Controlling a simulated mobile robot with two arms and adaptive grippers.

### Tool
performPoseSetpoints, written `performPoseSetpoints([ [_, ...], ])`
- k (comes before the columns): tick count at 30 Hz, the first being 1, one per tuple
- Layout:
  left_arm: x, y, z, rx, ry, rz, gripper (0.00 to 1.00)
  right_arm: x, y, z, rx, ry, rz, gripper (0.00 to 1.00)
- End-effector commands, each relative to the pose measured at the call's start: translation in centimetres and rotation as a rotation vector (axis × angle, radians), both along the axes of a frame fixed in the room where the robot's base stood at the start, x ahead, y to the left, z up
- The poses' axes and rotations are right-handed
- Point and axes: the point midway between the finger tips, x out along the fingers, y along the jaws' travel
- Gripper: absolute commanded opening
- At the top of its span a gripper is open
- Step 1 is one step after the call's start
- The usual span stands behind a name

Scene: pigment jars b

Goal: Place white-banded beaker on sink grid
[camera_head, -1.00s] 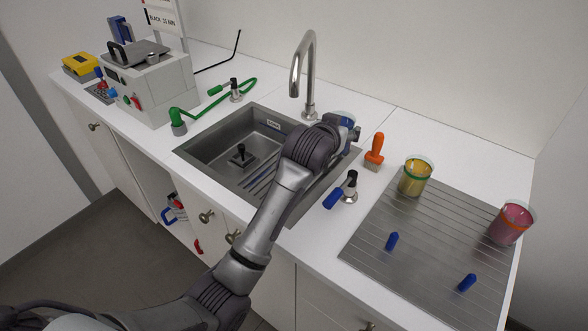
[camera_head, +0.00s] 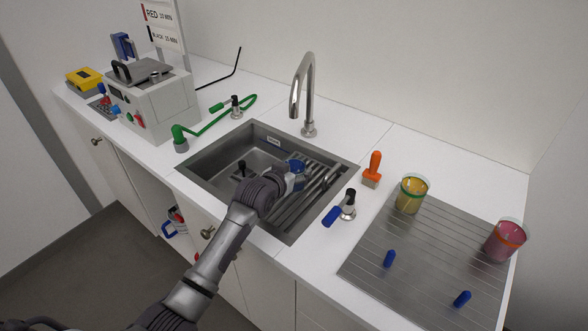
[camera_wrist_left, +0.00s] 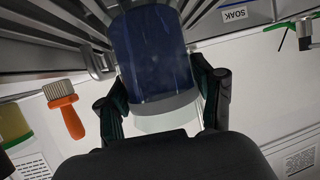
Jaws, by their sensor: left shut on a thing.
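The beaker (camera_head: 297,174) with dark blue contents is in my left gripper (camera_head: 284,178), over the sink in the head view. In the left wrist view the blue beaker (camera_wrist_left: 152,55) fills the middle, with a pale band near its lower end. The dark fingers of my left gripper (camera_wrist_left: 163,108) are shut on its sides. The sink grid (camera_head: 312,206), a rack of metal bars, spans the right part of the sink (camera_head: 207,150). Its bars (camera_wrist_left: 40,55) also show beside the beaker in the left wrist view. I cannot tell whether the beaker touches the grid. My right gripper is not in view.
A tall faucet (camera_head: 309,90) stands behind the sink. An orange-handled brush (camera_head: 372,170) and a blue-handled tap (camera_head: 346,207) stand right of it. Yellow (camera_head: 411,195) and red (camera_head: 504,240) beakers stand on the drainboard (camera_head: 400,285). A grey machine (camera_head: 155,100) stands left.

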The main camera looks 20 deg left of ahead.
Motion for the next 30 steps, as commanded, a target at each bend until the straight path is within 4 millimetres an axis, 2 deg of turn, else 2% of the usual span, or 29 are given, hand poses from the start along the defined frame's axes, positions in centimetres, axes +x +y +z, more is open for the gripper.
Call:
performPoseSetpoints([
  [10, 0.0, 0.0, -0.4, 0.0, -0.001, 0.0, 0.29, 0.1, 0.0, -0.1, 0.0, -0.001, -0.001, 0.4],
  [11, 0.0, 0.0, -0.3, 0.0, 0.0, 0.0, 0.7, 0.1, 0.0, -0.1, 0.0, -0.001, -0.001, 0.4],
  [15, 0.0, 0.0, -0.3, 0.0, 0.0, 0.0, 0.92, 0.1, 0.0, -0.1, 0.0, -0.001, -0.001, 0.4],
  [26, 0.0, 0.0, 0.0, 0.0, -0.001, 0.0, 0.92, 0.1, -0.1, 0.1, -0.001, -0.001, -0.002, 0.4],
  [30, -1.2, 0.2, 0.3, 0.001, 0.0, 0.0, 0.92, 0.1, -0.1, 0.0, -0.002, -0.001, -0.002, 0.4],
])
